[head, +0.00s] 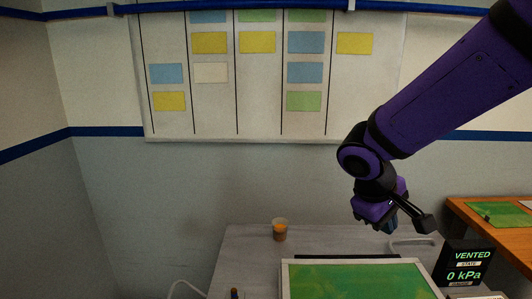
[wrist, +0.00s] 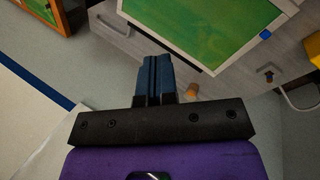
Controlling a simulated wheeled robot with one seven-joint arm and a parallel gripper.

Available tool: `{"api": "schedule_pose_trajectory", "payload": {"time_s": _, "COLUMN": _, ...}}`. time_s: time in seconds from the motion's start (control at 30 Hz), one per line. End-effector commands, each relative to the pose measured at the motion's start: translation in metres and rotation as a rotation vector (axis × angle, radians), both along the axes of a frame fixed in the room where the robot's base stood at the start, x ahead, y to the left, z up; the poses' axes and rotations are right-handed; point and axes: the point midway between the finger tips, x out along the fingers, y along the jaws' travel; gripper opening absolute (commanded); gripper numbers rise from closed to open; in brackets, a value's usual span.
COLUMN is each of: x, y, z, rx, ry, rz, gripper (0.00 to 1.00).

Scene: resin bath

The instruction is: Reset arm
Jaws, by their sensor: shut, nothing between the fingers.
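My purple arm comes in from the upper right in the head view. My gripper (head: 392,222) hangs in the air above the right part of the grey table (head: 245,245). In the wrist view the two dark blue fingers of my gripper (wrist: 154,62) are pressed together with nothing between them. The fingertips are hard to see in the head view, partly hidden by the wrist.
A green panel with a white frame (head: 360,280) lies at the table's front. A black display reading VENTED, 0 kPa (head: 466,265) stands at the right. A wooden table (head: 500,236) is beyond. A whiteboard (head: 270,100) hangs behind.

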Motion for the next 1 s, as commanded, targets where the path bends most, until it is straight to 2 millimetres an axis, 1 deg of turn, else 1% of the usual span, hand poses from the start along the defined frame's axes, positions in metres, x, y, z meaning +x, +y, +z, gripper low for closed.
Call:
{"api": "schedule_pose_trajectory", "payload": {"time_s": 0.03, "x": -0.008, "y": -0.009, "z": 0.012, "rx": 0.031, "ry": -0.022, "rz": -0.035, "gripper": 0.00}}
{"api": "schedule_pose_trajectory", "payload": {"time_s": 0.2, "x": -0.035, "y": -0.032, "z": 0.042, "rx": 0.143, "ry": -0.083, "rz": -0.138, "gripper": 0.00}}
{"api": "schedule_pose_trajectory", "payload": {"time_s": 0.5, "x": -0.088, "y": -0.059, "z": 0.084, "rx": 0.347, "ry": -0.218, "rz": -0.286, "gripper": 0.00}}
{"api": "schedule_pose_trajectory", "payload": {"time_s": 0.7, "x": -0.122, "y": -0.067, "z": 0.103, "rx": 0.476, "ry": -0.320, "rz": -0.356, "gripper": 0.00}}
{"api": "schedule_pose_trajectory", "payload": {"time_s": 0.8, "x": -0.135, "y": -0.069, "z": 0.110, "rx": 0.524, "ry": -0.363, "rz": -0.377, "gripper": 0.00}}
{"api": "schedule_pose_trajectory", "payload": {"time_s": 0.9, "x": -0.143, "y": -0.069, "z": 0.114, "rx": 0.556, "ry": -0.391, "rz": -0.389, "gripper": 0.00}}
{"api": "schedule_pose_trajectory", "payload": {"time_s": 1.0, "x": -0.147, "y": -0.069, "z": 0.115, "rx": 0.571, "ry": -0.404, "rz": -0.395, "gripper": 0.00}}
